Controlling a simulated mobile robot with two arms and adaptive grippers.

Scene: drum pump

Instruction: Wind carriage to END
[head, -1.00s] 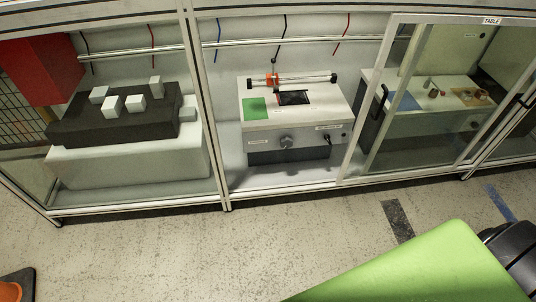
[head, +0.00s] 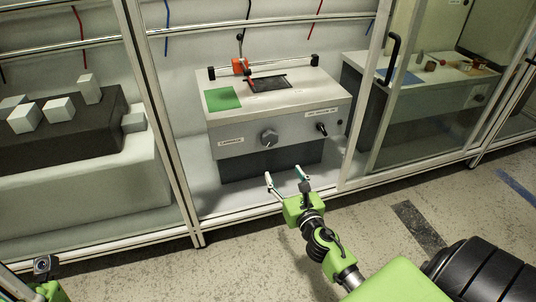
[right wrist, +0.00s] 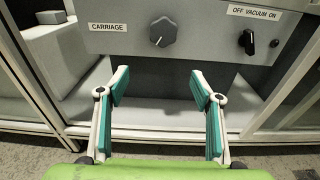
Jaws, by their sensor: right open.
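The machine's panel carries a grey round CARRIAGE knob (head: 269,137), which also shows in the right wrist view (right wrist: 163,32). On top, a red-orange carriage (head: 240,66) sits on a rail (head: 290,65) near its left end. No END mark is legible. My right gripper (head: 285,177) is open and empty, in front of and below the knob, apart from it. In the right wrist view its teal-padded fingers (right wrist: 160,88) stand wide apart, with the knob above and between them. Part of my left arm shows at the lower left; its fingers are not visible.
A vacuum switch (head: 321,128) sits right of the knob. A green pad (head: 222,98) and a black patch (head: 268,83) lie on the machine top. Frame posts (head: 165,130) and a glass door (head: 425,110) flank the bay opening.

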